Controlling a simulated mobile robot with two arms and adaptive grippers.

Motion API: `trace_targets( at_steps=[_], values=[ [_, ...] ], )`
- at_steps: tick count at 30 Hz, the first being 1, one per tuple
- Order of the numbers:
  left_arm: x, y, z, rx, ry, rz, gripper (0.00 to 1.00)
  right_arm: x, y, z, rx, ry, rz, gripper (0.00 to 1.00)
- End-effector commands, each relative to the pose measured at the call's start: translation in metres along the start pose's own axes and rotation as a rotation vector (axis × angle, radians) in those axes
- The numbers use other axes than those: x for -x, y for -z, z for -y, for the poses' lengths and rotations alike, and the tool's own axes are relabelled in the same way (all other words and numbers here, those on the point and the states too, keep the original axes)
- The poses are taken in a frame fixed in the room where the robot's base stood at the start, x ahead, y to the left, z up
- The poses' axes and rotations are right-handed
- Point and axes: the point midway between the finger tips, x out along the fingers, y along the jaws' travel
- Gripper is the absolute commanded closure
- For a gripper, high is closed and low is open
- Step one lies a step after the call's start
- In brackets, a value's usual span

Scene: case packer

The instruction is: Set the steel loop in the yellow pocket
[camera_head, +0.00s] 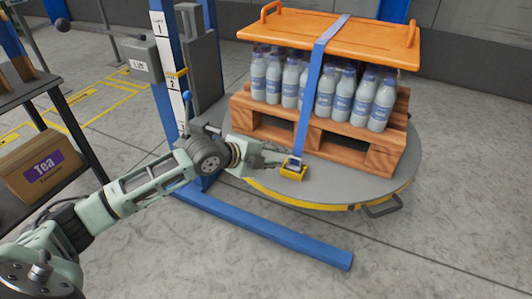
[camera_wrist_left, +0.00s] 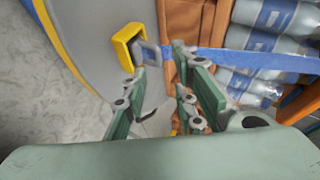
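The yellow pocket (camera_head: 292,173) sits on the turntable near its front rim; it also shows in the left wrist view (camera_wrist_left: 122,45). The steel loop (camera_wrist_left: 149,54) is at the end of the blue strap (camera_head: 308,105). It lies at the pocket's open side and seems partly inside; how deep it sits I cannot tell. In the head view the loop is small and hard to make out. My left gripper (camera_head: 276,158) is just left of the pocket. In the left wrist view its fingers (camera_wrist_left: 160,68) are apart, with nothing clearly gripped. My right gripper is out of view.
The strap runs over an orange lid (camera_head: 370,40) above several bottles (camera_head: 340,97) on a wooden pallet (camera_head: 330,140). The pallet stands on the round turntable (camera_head: 385,187). A blue mast and floor beam (camera_head: 290,240) are close. A shelf with a tea box (camera_head: 42,165) is left.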

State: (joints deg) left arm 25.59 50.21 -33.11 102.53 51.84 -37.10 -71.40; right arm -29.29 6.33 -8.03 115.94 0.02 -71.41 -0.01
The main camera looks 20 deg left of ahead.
Motion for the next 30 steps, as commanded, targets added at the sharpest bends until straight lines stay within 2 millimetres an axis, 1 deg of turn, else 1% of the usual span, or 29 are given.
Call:
trace_targets(
  at_steps=[1, 3, 6, 9, 11, 13, 14, 17, 18, 20, 21, 23, 24, 27, 30],
  values=[
    [0.012, 0.0, 0.001, -0.004, -0.002, 0.002, 0.74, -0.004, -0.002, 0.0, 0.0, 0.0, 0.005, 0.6],
    [0.023, 0.0, 0.0, -0.003, -0.002, 0.002, 0.74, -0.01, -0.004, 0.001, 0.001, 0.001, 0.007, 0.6],
    [0.035, 0.0, 0.0, -0.002, -0.002, 0.001, 0.74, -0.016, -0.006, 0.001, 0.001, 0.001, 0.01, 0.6],
    [0.041, 0.001, -0.003, 0.006, -0.004, -0.001, 0.74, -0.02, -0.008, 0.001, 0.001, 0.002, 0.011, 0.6],
    [0.038, 0.005, -0.013, 0.035, -0.016, -0.002, 0.74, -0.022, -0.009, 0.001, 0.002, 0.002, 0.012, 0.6],
    [0.029, 0.013, -0.04, 0.116, -0.048, 0.003, 0.74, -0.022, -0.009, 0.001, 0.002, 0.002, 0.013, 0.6],
    [0.023, 0.018, -0.056, 0.167, -0.066, 0.009, 0.74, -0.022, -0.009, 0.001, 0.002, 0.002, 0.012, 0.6],
    [0.008, 0.035, -0.128, 0.406, -0.145, 0.068, 0.74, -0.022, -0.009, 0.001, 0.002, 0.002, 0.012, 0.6],
    [0.005, 0.041, -0.161, 0.525, -0.178, 0.11, 0.74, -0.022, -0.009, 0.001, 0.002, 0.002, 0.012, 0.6],
    [0.006, 0.049, -0.213, 0.711, -0.225, 0.196, 0.74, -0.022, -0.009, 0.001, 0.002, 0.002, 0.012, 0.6],
    [0.011, 0.053, -0.248, 0.833, -0.254, 0.265, 0.74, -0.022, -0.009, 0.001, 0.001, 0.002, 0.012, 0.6],
    [0.023, 0.06, -0.298, 1.009, -0.29, 0.379, 0.74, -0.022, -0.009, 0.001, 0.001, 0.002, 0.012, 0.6],
    [0.034, 0.064, -0.329, 1.114, -0.308, 0.459, 0.74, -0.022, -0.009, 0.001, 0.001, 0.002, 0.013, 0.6],
    [0.062, 0.072, -0.389, 1.311, -0.335, 0.638, 0.74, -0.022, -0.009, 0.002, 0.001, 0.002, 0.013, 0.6],
    [0.084, 0.078, -0.424, 1.424, -0.343, 0.762, 0.74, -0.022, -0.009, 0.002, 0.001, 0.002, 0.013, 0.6]
  ],
)
